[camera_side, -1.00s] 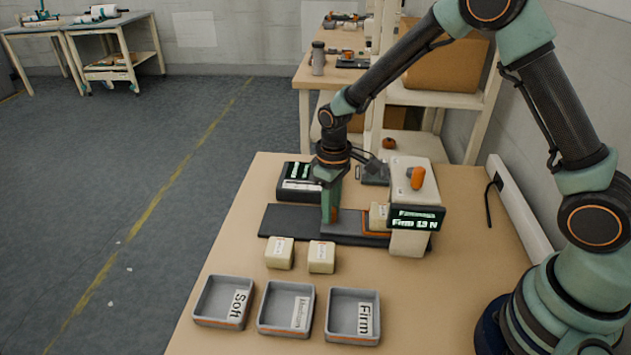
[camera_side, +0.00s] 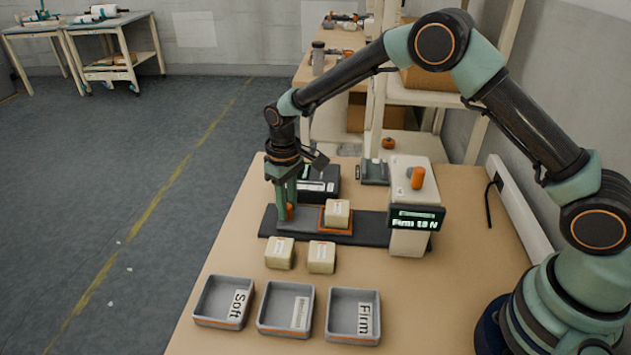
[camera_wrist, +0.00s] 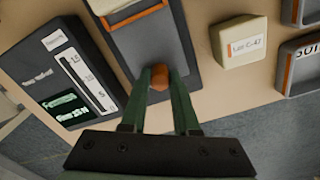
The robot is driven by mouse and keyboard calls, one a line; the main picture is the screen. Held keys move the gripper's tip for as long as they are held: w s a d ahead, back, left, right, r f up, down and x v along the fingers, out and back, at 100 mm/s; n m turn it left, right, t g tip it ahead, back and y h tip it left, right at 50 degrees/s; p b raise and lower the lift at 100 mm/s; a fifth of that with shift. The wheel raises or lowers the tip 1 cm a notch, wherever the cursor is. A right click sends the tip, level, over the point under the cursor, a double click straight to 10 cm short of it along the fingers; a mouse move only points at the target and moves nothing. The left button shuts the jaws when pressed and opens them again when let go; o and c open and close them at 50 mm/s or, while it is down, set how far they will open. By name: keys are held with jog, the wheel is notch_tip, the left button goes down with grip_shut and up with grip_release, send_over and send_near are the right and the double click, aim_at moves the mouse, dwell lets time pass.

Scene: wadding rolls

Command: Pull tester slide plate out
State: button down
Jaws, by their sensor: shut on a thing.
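The tester (camera_side: 410,200) is a white block with an orange knob on top and a display reading "Firm" and a value in N. Its dark slide rail (camera_side: 370,228) runs left from it along the table. The orange-edged slide plate (camera_side: 322,226) is out to the left of the tester, with a cream wadding block (camera_side: 337,212) on it. My gripper (camera_side: 287,213) is at the rail's left end, shut on the orange slide knob, which shows between the fingers in the wrist view (camera_wrist: 159,77). The plate's far part is cut off in the wrist view.
Two cream blocks (camera_side: 279,253) (camera_side: 321,257) sit in front of the rail. Three grey trays labelled Soft (camera_side: 203,305), Medium (camera_side: 275,321) and Firm (camera_side: 345,331) stand nearer the front. A black display box (camera_side: 325,180) stands behind the rail.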

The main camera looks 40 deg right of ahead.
jog(key=c, duration=0.7)
grip_release()
jog(key=shift+o, duration=0.2)
notch_tip(320, 180, up, 12)
jog(key=shift+r, duration=0.1)
jog(key=s+d+r+m+t, duration=0.2)
jog(key=s+d+r+t, duration=0.1)
jog(key=s+d+r, duration=0.55)
jog(key=s+d+r+m+t, duration=0.1)
jog(key=s+d, duration=0.3)
jog(key=s, duration=0.8)
jog(key=shift+s+d+r+m+t, duration=0.2)
jog(key=shift+s+m+t, duration=0.1)
jog(key=shift+t, duration=0.5)
